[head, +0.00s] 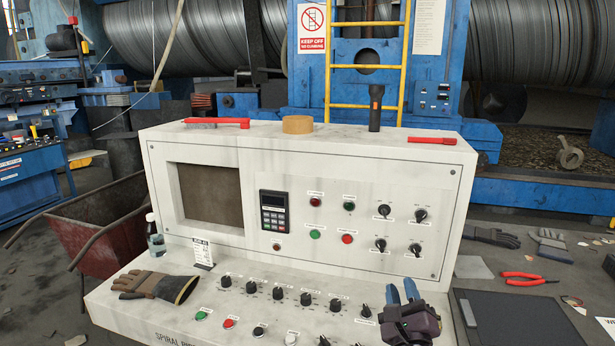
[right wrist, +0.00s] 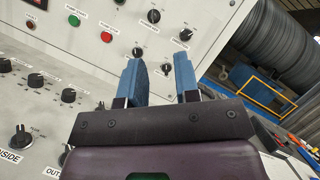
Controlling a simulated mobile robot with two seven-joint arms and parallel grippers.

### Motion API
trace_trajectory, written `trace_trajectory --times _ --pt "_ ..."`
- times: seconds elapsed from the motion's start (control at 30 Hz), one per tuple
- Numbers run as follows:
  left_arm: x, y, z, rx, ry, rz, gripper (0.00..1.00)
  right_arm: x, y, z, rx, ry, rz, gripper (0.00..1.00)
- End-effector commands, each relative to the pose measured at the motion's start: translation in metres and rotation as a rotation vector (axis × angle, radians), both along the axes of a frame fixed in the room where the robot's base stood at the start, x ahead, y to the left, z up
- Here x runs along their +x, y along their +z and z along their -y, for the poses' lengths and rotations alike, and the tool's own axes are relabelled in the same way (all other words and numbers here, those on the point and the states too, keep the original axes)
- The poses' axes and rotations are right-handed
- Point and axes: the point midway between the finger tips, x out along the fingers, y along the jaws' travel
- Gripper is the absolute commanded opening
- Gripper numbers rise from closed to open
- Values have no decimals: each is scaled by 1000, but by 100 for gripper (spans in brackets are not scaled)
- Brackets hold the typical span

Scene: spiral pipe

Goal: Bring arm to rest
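My right gripper (head: 402,292) is in front of the right part of the white control console (head: 400,160), above its sloped lower panel. In the right wrist view its two blue fingers (right wrist: 158,80) stand apart with nothing between them, and the console face with its knobs lies beyond. The left gripper is not in either view.
A work glove (head: 150,284) and a bottle (head: 154,235) are on the console's left. A red tool (head: 217,122), tape roll (head: 298,124), flashlight (head: 376,108) and red marker (head: 432,140) lie or stand on top. Red pliers (head: 528,278) lie right of the console.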

Motion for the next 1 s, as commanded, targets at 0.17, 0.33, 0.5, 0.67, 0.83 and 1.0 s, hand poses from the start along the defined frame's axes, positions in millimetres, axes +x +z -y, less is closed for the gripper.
trace_trajectory --times 0.17,0.33,0.5,0.67,0.83,1.0 --pt "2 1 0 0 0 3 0 -2 8 -17 -376 -30 29 30" --pt "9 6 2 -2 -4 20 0 -9 8 -28 -795 -83 60 30" --pt "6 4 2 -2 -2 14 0 -27 -25 -26 -1294 -139 38 30" --pt "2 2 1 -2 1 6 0 -56 -76 -10 -1762 -147 -29 30" --pt "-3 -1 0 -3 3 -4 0 -107 -143 24 -2229 -75 -143 30" --pt "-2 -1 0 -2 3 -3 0 -178 -203 63 -2516 71 -282 30"
